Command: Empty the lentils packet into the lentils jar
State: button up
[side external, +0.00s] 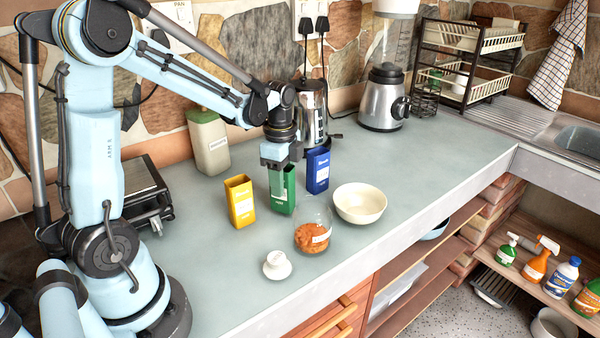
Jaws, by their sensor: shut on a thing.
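My gripper (276,175) points down and is shut on the green packet (286,196). This packet is upright, with its base at or close to the counter; I cannot tell if it touches. A yellow packet (240,203) stands to its left and a blue packet (318,172) to its right, both upright. A clear glass jar (313,236) stands in front of the green packet, with orange contents low inside and a pale label. The writing on the packets and jar is too small to read, so I cannot tell which packet holds lentils.
A white lid-like piece (277,265) lies left of the jar, near the counter's front edge. A cream bowl (360,204) stands right of the jar. A canister (208,142), kettle (314,112) and blender (384,98) stand behind. The counter (440,150) is clear at right.

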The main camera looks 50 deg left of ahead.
aim_at(290, 185)
jog(key=shift+d, duration=0.15)
jog(key=shift+d+r+y, duration=0.3)
jog(key=shift+d+y, duration=0.45)
jog(key=shift+y, duration=0.55)
jog(key=shift+s+d+r+t+y, duration=0.15)
jog(key=shift+d+r+y, duration=0.15)
jog(key=shift+d+y, duration=0.4)
jog(key=shift+w+d+r+t+y, duration=0.2)
jog(key=shift+d+y, duration=0.25)
jog(key=shift+y, duration=0.45)
jog(key=shift+s+d+r+y, duration=0.1)
jog(key=shift+d+r+y, duration=0.2)
jog(key=shift+r+y, duration=0.2)
jog(key=shift+s+d+r+y, duration=0.1)
jog(key=shift+d+r+y, duration=0.15)
jog(key=shift+r+y, duration=0.25)
jog(key=shift+r, duration=0.15)
jog(key=shift+d+r+y, duration=0.2)
jog(key=shift+y, duration=0.5)
jog(key=shift+d+r+t+y, duration=0.1)
jog(key=shift+r+y, duration=0.2)
jog(key=shift+y, duration=0.55)
jog(key=shift+r+t+y, duration=0.1)
jog(key=shift+r+y, duration=0.2)
jog(key=shift+y, duration=0.5)
jog(key=shift+d+r+t+y, duration=0.1)
jog(key=shift+r+y, duration=0.2)
jog(key=shift+y, duration=0.55)
